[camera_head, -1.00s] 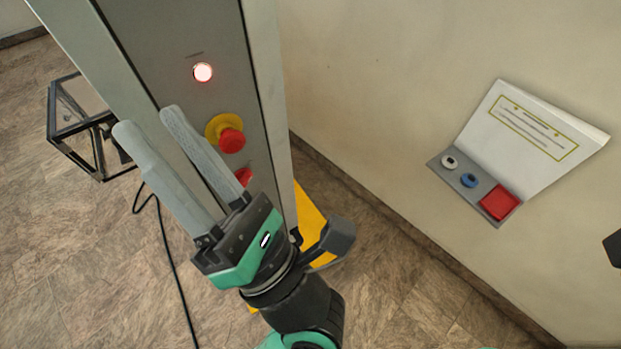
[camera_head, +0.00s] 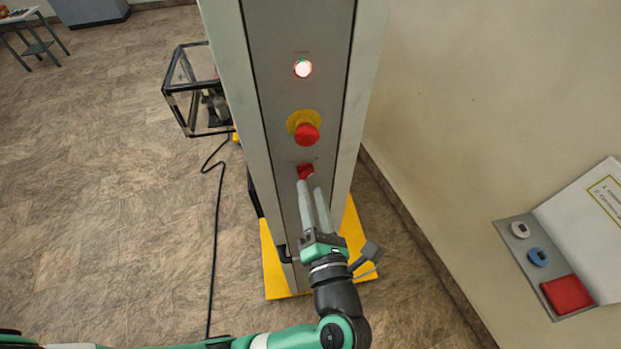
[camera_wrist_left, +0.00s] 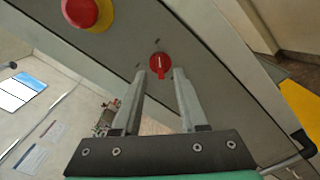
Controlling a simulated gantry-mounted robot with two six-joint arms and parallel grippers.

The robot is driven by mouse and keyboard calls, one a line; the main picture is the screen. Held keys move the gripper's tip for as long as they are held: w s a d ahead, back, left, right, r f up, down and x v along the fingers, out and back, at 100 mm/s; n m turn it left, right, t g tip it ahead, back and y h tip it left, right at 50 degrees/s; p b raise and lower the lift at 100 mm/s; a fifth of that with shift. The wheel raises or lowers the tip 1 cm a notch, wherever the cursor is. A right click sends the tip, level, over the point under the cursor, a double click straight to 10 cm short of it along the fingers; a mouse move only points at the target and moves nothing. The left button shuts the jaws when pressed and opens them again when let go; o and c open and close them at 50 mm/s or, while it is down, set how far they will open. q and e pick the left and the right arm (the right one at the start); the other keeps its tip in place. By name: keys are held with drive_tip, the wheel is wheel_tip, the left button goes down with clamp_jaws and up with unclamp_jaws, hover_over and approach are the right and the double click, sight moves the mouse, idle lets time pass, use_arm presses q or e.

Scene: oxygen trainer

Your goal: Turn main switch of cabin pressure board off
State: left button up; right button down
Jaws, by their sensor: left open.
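The tall grey cabinet (camera_head: 274,100) carries a lit white lamp (camera_head: 303,69) at the top and a red mushroom button on a yellow ring (camera_head: 306,133) below it. Under these is a small red rotary switch (camera_head: 305,170). In the left wrist view the red switch (camera_wrist_left: 160,64) shows a white mark on its handle. My left gripper (camera_head: 312,184) is open, with its two grey fingers pointing at the switch from below. In the left wrist view its fingertips (camera_wrist_left: 167,74) lie on either side of the switch's lower part; contact cannot be told. My right gripper is not in view.
A wall panel with a white knob, blue knob and red square (camera_head: 567,294) is at the right. A yellow base (camera_head: 276,276) lies under the cabinet. A black-framed clear box (camera_head: 190,85) and a black cable (camera_head: 216,230) are at the left. Open floor lies left.

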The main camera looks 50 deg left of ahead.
sight(306, 173)
use_arm(q)
drive_tip(key=shift+x, duration=1.5)
drive_tip(key=shift+c, duration=0.4)
clamp_jaws()
